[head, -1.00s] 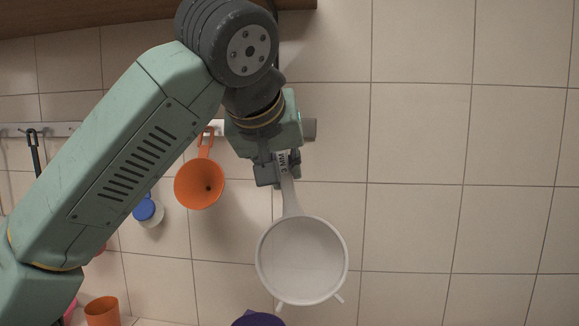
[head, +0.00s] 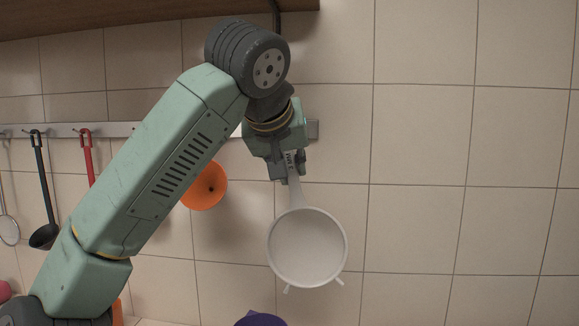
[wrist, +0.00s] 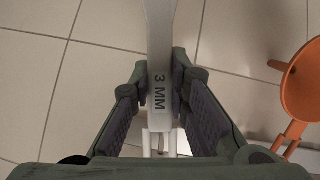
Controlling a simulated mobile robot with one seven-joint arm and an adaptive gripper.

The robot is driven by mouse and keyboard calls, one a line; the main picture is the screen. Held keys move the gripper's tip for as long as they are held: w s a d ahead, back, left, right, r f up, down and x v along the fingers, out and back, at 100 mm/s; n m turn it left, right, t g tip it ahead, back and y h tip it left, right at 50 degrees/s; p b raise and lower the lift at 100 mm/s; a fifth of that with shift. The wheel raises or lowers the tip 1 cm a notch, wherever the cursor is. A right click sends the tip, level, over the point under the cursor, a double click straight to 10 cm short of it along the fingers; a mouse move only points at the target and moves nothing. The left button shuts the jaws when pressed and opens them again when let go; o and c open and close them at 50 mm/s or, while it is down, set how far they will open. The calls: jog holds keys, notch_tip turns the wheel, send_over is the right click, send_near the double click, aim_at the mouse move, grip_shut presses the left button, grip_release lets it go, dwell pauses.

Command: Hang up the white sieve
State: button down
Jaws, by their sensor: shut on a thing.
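The white sieve (head: 307,248) hangs bowl-down from my gripper (head: 289,172) in the head view, in front of the tiled wall. My gripper is shut on its handle, and the wrist view shows the handle (wrist: 160,60) marked "3 MM" between the fingers (wrist: 160,100). A white hook piece (wrist: 160,140) shows just past the handle end in the wrist view. Whether the handle touches it, I cannot tell.
An orange funnel (head: 205,186) hangs left of the sieve, close to my gripper; it also shows in the wrist view (wrist: 302,85). A black ladle (head: 45,200) and a red-handled utensil (head: 87,155) hang further left. A purple object (head: 260,319) is below. The wall to the right is bare.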

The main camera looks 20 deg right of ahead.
jog(key=shift+w+d+f, duration=0.1)
jog(key=shift+w+d, duration=0.2)
jog(key=shift+w, duration=0.3)
jog(key=shift+w+d, duration=0.25)
jog(key=shift+w, duration=0.3)
jog(key=shift+w+d+f, duration=0.15)
jog(key=shift+w+f, duration=0.25)
jog(key=shift+w, duration=0.1)
jog(key=c, duration=1.5)
grip_release()
jog(key=shift+o, duration=0.2)
